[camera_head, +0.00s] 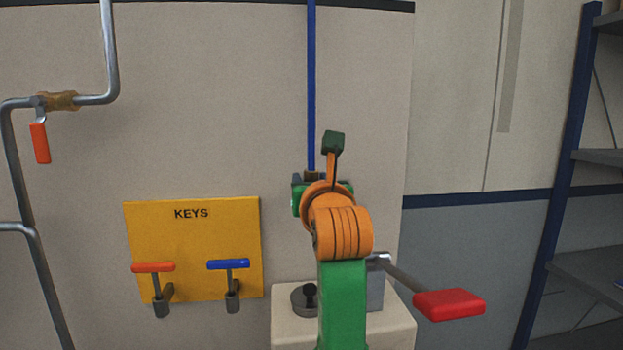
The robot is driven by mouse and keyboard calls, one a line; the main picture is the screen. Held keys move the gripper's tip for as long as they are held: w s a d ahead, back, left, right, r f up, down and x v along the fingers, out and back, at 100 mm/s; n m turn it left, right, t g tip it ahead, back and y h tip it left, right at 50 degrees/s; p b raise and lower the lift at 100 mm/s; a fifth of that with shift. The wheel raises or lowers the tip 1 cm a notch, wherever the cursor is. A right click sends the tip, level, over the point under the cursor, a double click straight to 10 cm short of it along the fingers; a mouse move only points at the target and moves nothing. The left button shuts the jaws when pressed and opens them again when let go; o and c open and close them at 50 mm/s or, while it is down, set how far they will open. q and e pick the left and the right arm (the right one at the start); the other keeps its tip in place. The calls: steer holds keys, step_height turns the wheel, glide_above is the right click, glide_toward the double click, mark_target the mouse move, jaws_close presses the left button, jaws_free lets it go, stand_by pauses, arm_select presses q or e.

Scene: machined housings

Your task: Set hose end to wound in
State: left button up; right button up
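A thin blue vertical line (311,85), which may be the hose, runs down the pale wall from the top edge to my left gripper. Its lower end is hidden there, so I cannot tell whether it touches the fingers. My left gripper (312,177) is seen from behind, at the end of my green and orange arm, and its fingers are mostly hidden by the wrist. A grey crank arm with a red handle (448,304) sticks out to the right of a grey block (376,290) on a white pedestal. No separate hose end can be made out. My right gripper is not in view.
A yellow KEYS board (192,237) carries an orange T-handle (153,268) and a blue T-handle (229,265). A pipe with a red lever (40,143) is at left. A dark round fitting (304,300) sits on the white pedestal (292,328). Blue-framed shelving (565,160) stands right.

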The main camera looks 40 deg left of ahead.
arm_select(q)
steer(key=shift+s+d, duration=0.1)
jaws_close()
steer(key=shift+r, duration=0.15)
stand_by(0.9)
